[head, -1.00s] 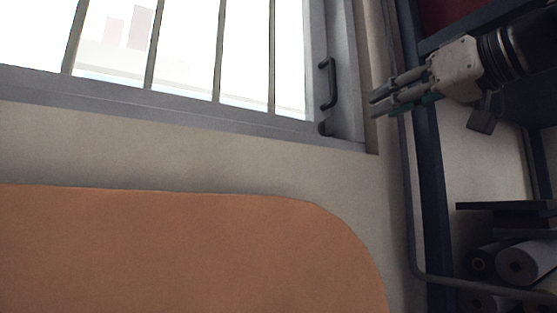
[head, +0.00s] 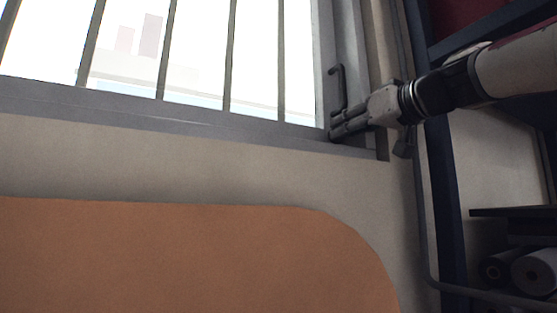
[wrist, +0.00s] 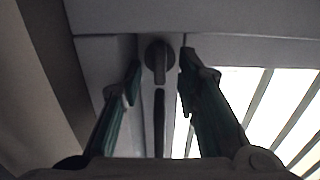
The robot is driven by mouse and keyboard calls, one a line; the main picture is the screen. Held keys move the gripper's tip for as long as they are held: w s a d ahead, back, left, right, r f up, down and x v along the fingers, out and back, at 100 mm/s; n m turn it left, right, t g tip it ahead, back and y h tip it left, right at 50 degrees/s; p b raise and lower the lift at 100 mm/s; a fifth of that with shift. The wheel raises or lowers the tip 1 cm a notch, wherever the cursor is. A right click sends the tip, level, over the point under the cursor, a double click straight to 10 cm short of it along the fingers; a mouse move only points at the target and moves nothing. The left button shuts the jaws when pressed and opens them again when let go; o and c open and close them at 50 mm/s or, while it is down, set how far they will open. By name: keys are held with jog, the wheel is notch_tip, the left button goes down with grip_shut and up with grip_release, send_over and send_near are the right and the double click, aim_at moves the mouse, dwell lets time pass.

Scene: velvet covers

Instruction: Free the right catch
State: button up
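The right catch (wrist: 158,62) is a dark round knob with a short lever on the window's frame. In the wrist view it lies between the two fingertips of my gripper (wrist: 160,72), with a gap on each side. My gripper is open. In the head view my gripper (head: 333,129) reaches in from the right to the frame's lower right corner and hides the catch. The dark handle (head: 343,80) of the window (head: 200,60) stands just above my fingers. It also shows in the wrist view (wrist: 159,122), between the fingers and nearer the palm.
A rounded orange-brown panel (head: 190,255) fills the lower left of the head view. A dark blue rack (head: 446,200) with rolls (head: 535,271) stands at the right, and a grey pipe (head: 420,220) runs down beside it. Pale bare wall lies below the window.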

jog(key=shift+w+a, duration=0.15)
jog(key=shift+w, duration=0.15)
jog(key=shift+c, duration=0.6)
grip_shut()
jog(key=m, duration=0.6)
jog(key=shift+m, duration=0.4)
jog(key=m, duration=0.3)
jog(key=m+p, duration=0.1)
jog(key=m, duration=0.2)
jog(key=shift+d+f, duration=0.1)
jog(key=shift+d, duration=0.1)
jog(key=shift+w+f+m+p, duration=0.15)
jog(key=shift+m+p, duration=0.95)
jog(key=shift+m, duration=1.4)
